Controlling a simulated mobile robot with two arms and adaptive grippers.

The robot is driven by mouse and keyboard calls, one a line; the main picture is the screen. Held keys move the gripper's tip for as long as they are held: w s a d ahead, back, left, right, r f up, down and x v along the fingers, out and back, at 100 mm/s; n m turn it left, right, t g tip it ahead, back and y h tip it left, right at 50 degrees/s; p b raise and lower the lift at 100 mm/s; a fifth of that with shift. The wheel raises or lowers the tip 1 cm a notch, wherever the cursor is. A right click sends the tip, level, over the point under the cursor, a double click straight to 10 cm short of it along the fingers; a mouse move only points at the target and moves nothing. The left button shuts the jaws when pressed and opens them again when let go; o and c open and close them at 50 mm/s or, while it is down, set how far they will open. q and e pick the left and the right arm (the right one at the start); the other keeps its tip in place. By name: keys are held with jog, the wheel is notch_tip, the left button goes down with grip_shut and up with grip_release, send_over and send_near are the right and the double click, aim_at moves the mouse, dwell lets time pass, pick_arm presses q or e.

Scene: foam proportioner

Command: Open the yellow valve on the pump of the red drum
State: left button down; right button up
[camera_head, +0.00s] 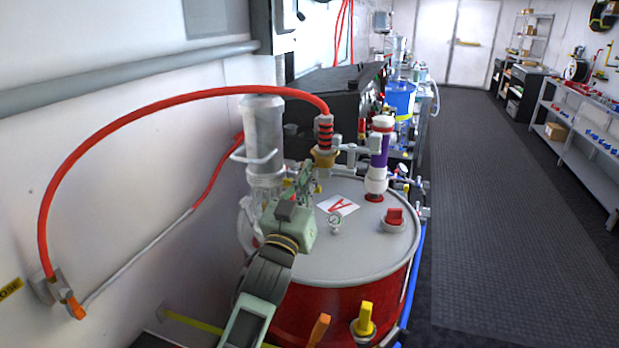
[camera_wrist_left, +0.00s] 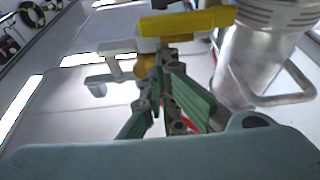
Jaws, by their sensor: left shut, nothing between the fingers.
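The red drum (camera_head: 330,312) has a grey lid (camera_head: 350,262) with a silver pump (camera_head: 264,135) at its back left. My left gripper (camera_head: 304,172) is over the lid, close beside the pump. Its fingers are shut and empty. In the left wrist view, the yellow valve handle (camera_wrist_left: 187,20) lies crosswise just beyond the shut fingertips (camera_wrist_left: 165,62), beside the silver pump body (camera_wrist_left: 245,60). I cannot tell whether the fingers touch it. In the head view, my gripper largely hides this valve. My right gripper is not in view.
A red hose (camera_head: 150,103) arcs from the wall to the ribbed fitting. A gauge (camera_head: 334,220), a red cap (camera_head: 394,218) and a purple-white fitting (camera_head: 379,155) stand on the lid. Another yellow handle (camera_head: 365,318) is at the drum's front. The aisle floor (camera_head: 500,200) at right is clear.

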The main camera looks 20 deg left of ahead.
pick_arm(q)
jog(key=shift+w+f, duration=0.1)
jog(key=shift+f, duration=0.05)
jog(key=shift+d+f+m, duration=0.15)
jog(key=shift+f+m, duration=0.05)
jog(key=shift+m, duration=0.3)
jog(key=shift+d+f+m+h, duration=0.1)
jog(key=shift+f+m+h, duration=0.15)
jog(key=shift+m+h, duration=0.2)
notch_tip(320, 180, down, 9)
jog(key=a+m+g+h+p, duration=0.1)
jog(key=m+g+h+p, duration=0.2)
jog(key=m, duration=1.4)
jog(key=shift+a+g+h+p, duration=0.4)
jog(key=shift+g+h, duration=0.2)
jog(key=shift+h, duration=0.45)
jog(key=shift+m, duration=0.25)
